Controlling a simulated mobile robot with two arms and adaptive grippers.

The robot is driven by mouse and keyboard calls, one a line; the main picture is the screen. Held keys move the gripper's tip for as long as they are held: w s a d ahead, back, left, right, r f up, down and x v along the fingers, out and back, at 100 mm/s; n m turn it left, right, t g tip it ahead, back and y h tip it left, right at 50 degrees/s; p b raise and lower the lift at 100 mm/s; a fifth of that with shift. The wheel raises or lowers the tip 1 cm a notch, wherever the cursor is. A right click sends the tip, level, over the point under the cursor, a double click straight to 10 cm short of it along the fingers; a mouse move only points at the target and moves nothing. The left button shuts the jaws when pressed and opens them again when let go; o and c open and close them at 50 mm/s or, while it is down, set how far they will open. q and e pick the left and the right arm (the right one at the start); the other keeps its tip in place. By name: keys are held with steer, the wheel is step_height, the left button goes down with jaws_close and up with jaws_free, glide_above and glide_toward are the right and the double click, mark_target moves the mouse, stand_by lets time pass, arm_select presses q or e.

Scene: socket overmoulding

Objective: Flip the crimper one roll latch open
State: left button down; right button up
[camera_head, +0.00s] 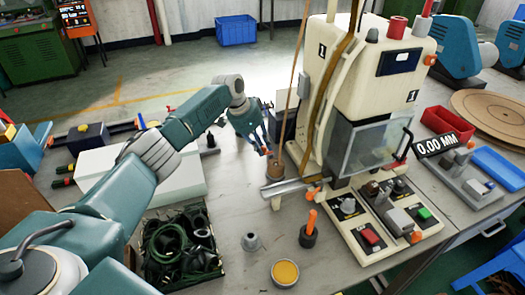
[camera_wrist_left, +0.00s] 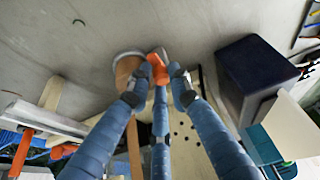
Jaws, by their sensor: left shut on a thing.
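The crimper (camera_head: 375,70) is a cream machine marked 1, standing on the bench right of centre. My left gripper (camera_head: 268,150) reaches in from the left and is beside the crimper's left side, above a brown cylinder (camera_head: 276,168). In the left wrist view its three blue fingers (camera_wrist_left: 160,75) close around a small orange piece (camera_wrist_left: 157,68), which looks like the roll latch. Most of the piece is hidden by the fingertips, so its angle is hard to tell. My right gripper is not in view.
A grey bar (camera_head: 290,186) sticks out left from the crimper's base. A black stand with an orange handle (camera_head: 309,228), a grey cone (camera_head: 251,242) and a yellow-topped tin (camera_head: 285,272) stand in front. A dark box (camera_wrist_left: 252,72) is right of my fingers.

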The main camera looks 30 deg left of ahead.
arm_select(q)
steer(key=shift+w+r, duration=0.35)
steer(key=shift+r, duration=0.05)
steer(key=c, duration=1.7)
jaws_free()
steer(key=shift+o, duration=0.2)
steer(key=shift+f, duration=0.2)
steer(key=shift+s, duration=0.1)
steer(key=v, duration=1.2)
steer(key=shift+r, duration=0.1)
